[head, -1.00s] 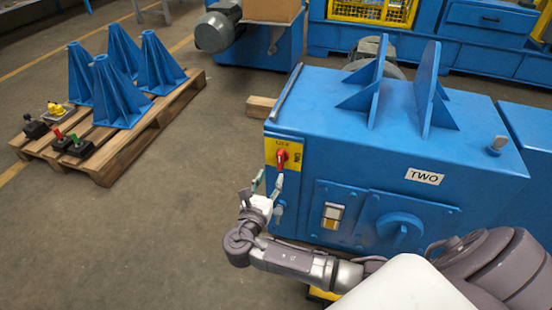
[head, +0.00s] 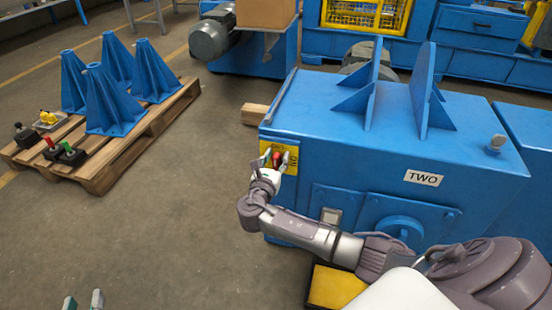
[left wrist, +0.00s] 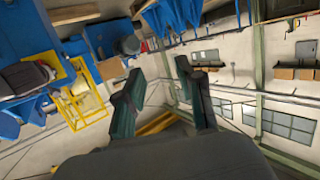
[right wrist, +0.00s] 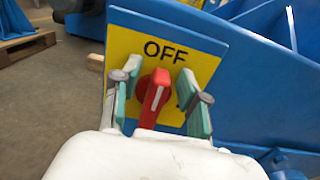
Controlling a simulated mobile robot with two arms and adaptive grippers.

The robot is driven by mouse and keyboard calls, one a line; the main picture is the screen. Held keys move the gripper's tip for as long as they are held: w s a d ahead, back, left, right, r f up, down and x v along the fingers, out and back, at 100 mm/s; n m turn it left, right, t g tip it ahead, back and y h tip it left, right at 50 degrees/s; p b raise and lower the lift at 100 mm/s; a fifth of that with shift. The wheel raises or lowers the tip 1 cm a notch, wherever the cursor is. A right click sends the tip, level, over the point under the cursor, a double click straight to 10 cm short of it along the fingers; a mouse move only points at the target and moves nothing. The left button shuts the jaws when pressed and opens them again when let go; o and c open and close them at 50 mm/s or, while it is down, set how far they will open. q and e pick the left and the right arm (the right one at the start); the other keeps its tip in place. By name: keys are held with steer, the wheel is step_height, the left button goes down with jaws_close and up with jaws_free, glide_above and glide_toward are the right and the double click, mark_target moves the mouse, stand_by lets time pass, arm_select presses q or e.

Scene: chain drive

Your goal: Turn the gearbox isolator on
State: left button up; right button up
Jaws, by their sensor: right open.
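The gearbox isolator is a red rotary handle (right wrist: 153,97) on a yellow plate (right wrist: 150,35) at the corner of the blue gearbox housing (head: 350,160) marked TWO. In the right wrist view the handle stands nearly upright, towards OFF. The other label is mostly hidden there, but ON shows at the plate's right in the head view. My right gripper (head: 276,159) is open, with its green-padded fingers on either side of the handle; I see gaps beside it. My left gripper (left wrist: 158,70) is open and empty; its fingertips show at the head view's bottom left (head: 84,302).
A wooden pallet (head: 110,165) with blue stands (head: 115,100) and small switches (head: 65,150) lies at the left. Two upright blue brackets (head: 424,95) stand on the housing. The floor left of the housing is clear.

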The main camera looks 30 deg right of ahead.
jaws_close()
